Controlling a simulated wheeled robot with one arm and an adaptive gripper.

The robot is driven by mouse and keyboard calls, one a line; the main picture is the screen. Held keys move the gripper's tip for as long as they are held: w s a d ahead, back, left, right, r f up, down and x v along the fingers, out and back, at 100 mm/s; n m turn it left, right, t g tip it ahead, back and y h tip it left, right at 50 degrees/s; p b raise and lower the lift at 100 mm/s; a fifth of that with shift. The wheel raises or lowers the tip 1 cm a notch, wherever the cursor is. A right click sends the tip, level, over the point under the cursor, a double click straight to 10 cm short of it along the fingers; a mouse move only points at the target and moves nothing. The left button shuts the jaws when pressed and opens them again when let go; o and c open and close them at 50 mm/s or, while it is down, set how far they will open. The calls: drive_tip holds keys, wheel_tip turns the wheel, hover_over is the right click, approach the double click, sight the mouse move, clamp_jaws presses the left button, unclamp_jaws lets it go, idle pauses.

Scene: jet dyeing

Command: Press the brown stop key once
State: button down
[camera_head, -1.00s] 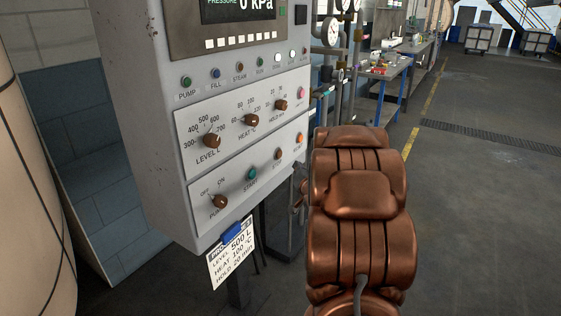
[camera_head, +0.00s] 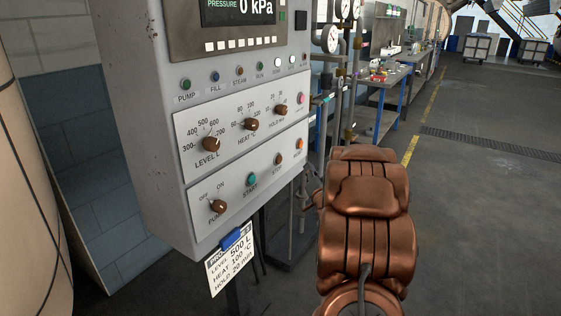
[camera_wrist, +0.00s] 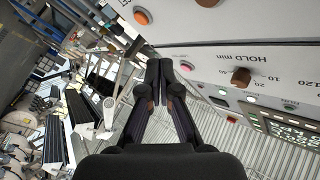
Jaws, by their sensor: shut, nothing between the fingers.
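The brown stop key (camera_head: 278,160) is on the lower panel of the grey control cabinet, between the green start key (camera_head: 251,180) and an orange key (camera_head: 299,144). In the wrist view a brown key, likely the stop key (camera_wrist: 207,2), is cut off by the top edge, near the orange key (camera_wrist: 142,16). My gripper (camera_wrist: 158,66) is shut and empty in the wrist view, apart from the brown key and below the orange one in the picture. In the head view my copper-coloured arm hides most of the gripper.
The level knob (camera_head: 211,144), heat knob (camera_head: 251,124) and hold knob (camera_head: 281,110) sit above the keys. The pump switch (camera_head: 218,206) is at lower left. A settings card (camera_head: 231,262) hangs below the panel. Pipes and gauges (camera_head: 328,38) stand behind the cabinet; open floor lies right.

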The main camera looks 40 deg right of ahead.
drive_tip(key=w+a, duration=0.2)
drive_tip(key=w, duration=0.5)
drive_tip(key=shift+b, duration=0.35)
drive_tip(key=shift+w+a, duration=0.15)
drive_tip(key=shift+w, duration=0.05)
idle(1.1)
drive_tip(key=shift+w+a, duration=0.1)
drive_tip(key=shift+w, duration=0.2)
drive_tip(key=shift+w+a+b, duration=0.15)
drive_tip(key=shift+w+b, duration=0.2)
drive_tip(key=shift+w, duration=0.1)
idle(0.8)
drive_tip(key=shift+s, duration=0.2)
drive_tip(key=shift+s+d, duration=0.3)
drive_tip(key=shift+s, duration=0.4)
drive_tip(key=shift+s+d+b, duration=0.1)
drive_tip(key=shift+s+d, duration=0.15)
drive_tip(key=shift+s, duration=0.55)
drive_tip(key=shift+s+d+b, duration=0.15)
drive_tip(key=shift+s+d, duration=0.05)
drive_tip(key=shift+s, duration=0.6)
drive_tip(key=shift+s+d+b, duration=0.1)
drive_tip(key=shift+s+d, duration=0.15)
drive_tip(key=shift+s, duration=0.55)
